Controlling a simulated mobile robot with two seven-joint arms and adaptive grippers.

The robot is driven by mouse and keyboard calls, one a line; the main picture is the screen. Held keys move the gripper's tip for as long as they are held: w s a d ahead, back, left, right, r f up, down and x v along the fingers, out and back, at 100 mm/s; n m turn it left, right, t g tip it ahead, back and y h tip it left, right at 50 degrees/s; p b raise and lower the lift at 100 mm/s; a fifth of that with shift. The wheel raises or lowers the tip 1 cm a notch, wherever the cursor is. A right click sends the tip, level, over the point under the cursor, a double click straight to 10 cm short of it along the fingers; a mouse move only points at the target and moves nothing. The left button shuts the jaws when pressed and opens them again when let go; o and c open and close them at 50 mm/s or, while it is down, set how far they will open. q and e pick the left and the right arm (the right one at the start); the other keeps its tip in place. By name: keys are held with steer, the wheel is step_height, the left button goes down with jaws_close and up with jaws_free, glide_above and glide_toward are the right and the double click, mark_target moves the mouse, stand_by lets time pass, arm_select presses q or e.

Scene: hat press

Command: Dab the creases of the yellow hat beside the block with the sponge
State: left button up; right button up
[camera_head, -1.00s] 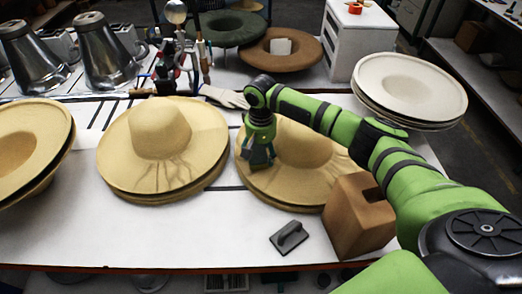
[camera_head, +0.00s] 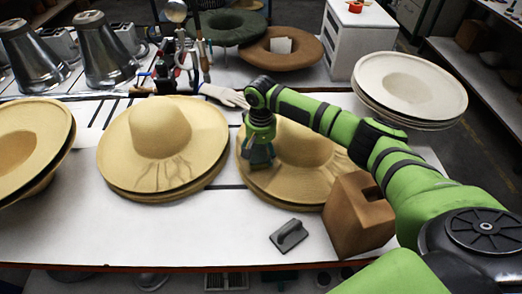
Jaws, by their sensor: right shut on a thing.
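The yellow hat (camera_head: 305,150) beside the brown block (camera_head: 352,228) lies brim down on the white table, on another brim of like colour. My right arm reaches across it from the right and hides part of its crown and brim. My right gripper (camera_head: 259,158) points down over the left part of this hat's brim. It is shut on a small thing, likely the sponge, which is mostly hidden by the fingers. I cannot tell whether it touches the brim. The creases here are hidden or too small to make out. My left gripper is not in view.
Another yellow hat (camera_head: 160,135) with dark creases lies to the left. Upturned yellow hats (camera_head: 60,130) stand at the left edge. Pale upturned hats (camera_head: 440,90) stand right. The front left table is clear.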

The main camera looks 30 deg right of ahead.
steer(key=shift+s+f+p, duration=0.1)
steer(key=shift+f+p, duration=0.05)
steer(key=shift+p, duration=0.25)
stand_by(1.0)
stand_by(0.7)
step_height(320, 180, up, 6)
steer(key=p, duration=0.7)
steer(key=shift+r+p, duration=0.8)
steer(key=shift+r, duration=1.05)
step_height(320, 180, up, 4)
steer(key=shift+r, duration=0.25)
